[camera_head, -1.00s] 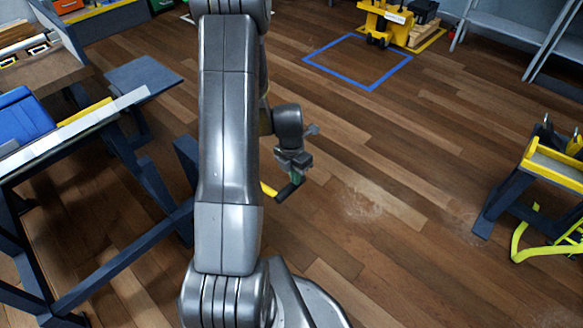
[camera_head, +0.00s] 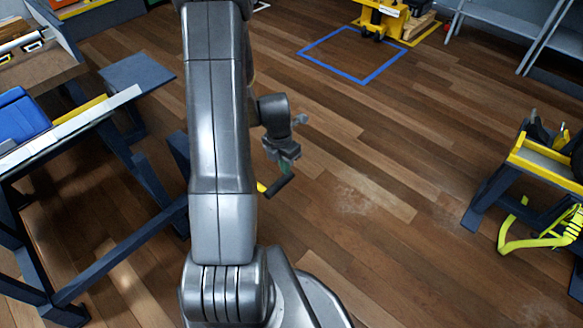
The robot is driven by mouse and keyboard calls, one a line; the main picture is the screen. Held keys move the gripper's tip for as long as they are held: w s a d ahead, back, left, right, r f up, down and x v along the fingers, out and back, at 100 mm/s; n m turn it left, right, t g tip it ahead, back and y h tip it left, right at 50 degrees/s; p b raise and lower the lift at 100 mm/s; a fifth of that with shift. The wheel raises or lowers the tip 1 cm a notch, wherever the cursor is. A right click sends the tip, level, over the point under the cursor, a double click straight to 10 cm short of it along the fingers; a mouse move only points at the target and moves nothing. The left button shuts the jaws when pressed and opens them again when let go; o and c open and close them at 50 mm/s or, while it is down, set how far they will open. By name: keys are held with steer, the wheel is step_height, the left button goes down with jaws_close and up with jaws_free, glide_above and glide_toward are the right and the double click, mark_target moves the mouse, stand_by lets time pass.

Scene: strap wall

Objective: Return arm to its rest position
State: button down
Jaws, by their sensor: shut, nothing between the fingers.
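My arm rises through the middle of the view, with its thick grey links in front of the floor. My gripper (camera_head: 276,186) hangs to the right of the upper link, above the bare wooden floor, pointing downward. Its end shows a dark piece and a yellow piece, partly hidden behind the arm link. It is shut and holds nothing. It touches nothing that I can see.
A dark-framed workbench (camera_head: 70,128) with a blue case (camera_head: 20,117) stands close on the left. A yellow-topped stand (camera_head: 541,160) with a yellow strap (camera_head: 541,235) is at right. A blue floor square (camera_head: 372,77) lies behind. The middle floor is clear.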

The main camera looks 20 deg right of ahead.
step_height(320, 180, up, 10)
steer(key=p, duration=0.2)
steer(key=shift+f, duration=0.1)
